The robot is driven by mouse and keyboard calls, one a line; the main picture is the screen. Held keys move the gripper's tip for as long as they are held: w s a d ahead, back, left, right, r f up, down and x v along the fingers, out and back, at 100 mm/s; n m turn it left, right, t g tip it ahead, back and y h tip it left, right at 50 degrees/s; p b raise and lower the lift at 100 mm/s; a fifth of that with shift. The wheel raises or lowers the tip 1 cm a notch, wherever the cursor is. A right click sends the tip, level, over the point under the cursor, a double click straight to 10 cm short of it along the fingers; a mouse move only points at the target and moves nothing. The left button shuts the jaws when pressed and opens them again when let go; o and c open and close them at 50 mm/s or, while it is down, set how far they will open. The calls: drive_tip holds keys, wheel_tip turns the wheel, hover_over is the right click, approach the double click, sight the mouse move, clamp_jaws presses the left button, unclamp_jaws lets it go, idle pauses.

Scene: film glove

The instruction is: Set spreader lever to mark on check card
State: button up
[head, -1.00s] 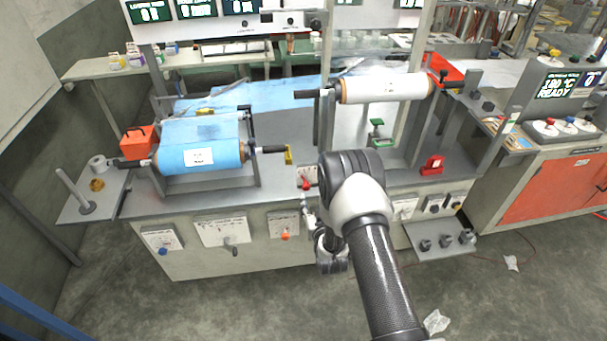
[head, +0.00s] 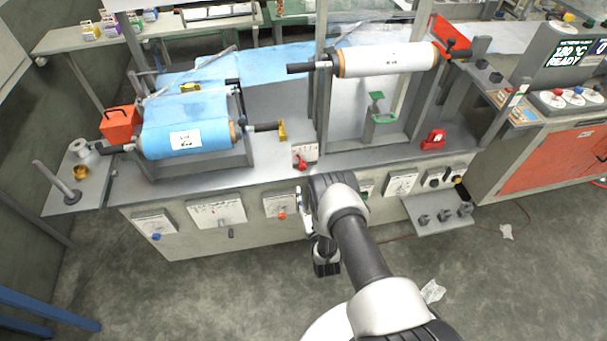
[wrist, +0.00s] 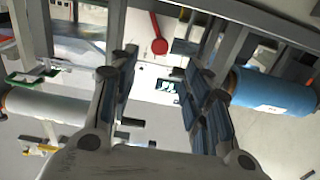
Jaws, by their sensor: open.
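A grey lever (head: 230,233) hangs below a white printed card (head: 216,210) on the bench front. A red lever (head: 301,165) sits by another white card (head: 305,152) on the bench top edge. I cannot tell from the print which is the spreader lever or the check card. My gripper is mostly hidden behind my arm in the head view, close to the bench front. In the wrist view my gripper (wrist: 158,82) is open and empty, with a small white and black panel visible between its fingers. A red round-ended handle (wrist: 158,45) shows beyond them.
The blue film roll (head: 187,140) stands left on the bench, the white roll (head: 390,60) at upper right. An orange-knobbed card (head: 282,205) is left of my arm. A grey shelf (head: 440,212) juts out at right. The floor in front is mostly clear.

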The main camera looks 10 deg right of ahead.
sight(303, 169)
drive_tip(key=w+b, duration=0.2)
drive_tip(key=w, duration=0.8)
drive_tip(key=shift+w, duration=0.1)
